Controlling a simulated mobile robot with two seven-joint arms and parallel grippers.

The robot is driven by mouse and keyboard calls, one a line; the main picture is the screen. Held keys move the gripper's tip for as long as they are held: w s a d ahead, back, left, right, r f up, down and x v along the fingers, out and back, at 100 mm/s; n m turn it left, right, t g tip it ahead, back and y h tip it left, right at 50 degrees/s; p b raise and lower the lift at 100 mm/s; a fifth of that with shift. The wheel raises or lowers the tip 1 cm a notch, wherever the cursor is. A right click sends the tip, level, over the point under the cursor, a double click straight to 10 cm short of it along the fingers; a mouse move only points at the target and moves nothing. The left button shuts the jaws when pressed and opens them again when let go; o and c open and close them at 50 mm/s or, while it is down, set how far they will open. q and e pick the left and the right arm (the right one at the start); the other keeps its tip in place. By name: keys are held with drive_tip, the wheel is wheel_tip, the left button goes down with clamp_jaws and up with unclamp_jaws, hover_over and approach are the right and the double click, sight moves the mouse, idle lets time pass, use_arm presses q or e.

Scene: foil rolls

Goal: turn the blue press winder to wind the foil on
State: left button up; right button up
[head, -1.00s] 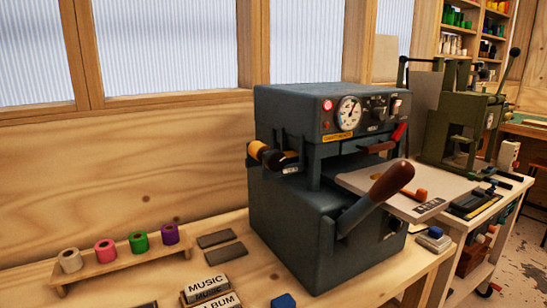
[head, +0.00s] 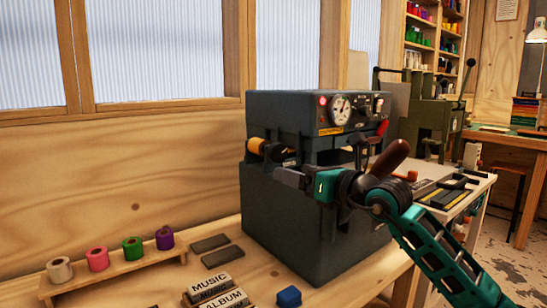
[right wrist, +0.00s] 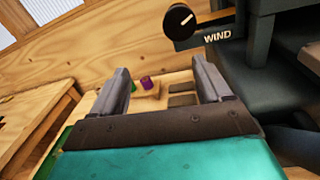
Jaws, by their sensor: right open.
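The blue press (head: 300,220) stands on the bench, a dark blue-grey box with a dial gauge. In the right wrist view the winder is a round black knob (right wrist: 180,21) with a white mark, beside a "WIND" label. My right gripper (head: 285,176) is just below the winder in the head view, apart from it in the wrist view. Its fingers (right wrist: 162,85) are open with nothing between them. My left gripper is not in view.
A wooden rack (head: 110,274) with several coloured foil rolls is at the left. A brown-handled lever (head: 390,158) juts from the press. A green press (head: 432,122) stands behind.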

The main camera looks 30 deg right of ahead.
sight(281, 152)
drive_tip(key=w, duration=0.3)
drive_tip(key=w+d+r+h+p, duration=0.1)
drive_tip(key=w, duration=0.3)
drive_tip(key=w+r+h+p, duration=0.1)
drive_tip(key=w, duration=0.3)
drive_tip(key=shift+w+d+r+t, duration=0.25)
drive_tip(key=shift+d+t, duration=0.05)
drive_tip(key=shift+d, duration=0.05)
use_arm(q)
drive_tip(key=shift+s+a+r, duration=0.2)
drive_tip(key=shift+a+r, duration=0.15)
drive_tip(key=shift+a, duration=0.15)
use_arm(e)
drive_tip(key=shift+w, duration=0.65)
drive_tip(key=c, duration=1)
drive_tip(key=shift+o, duration=0.2)
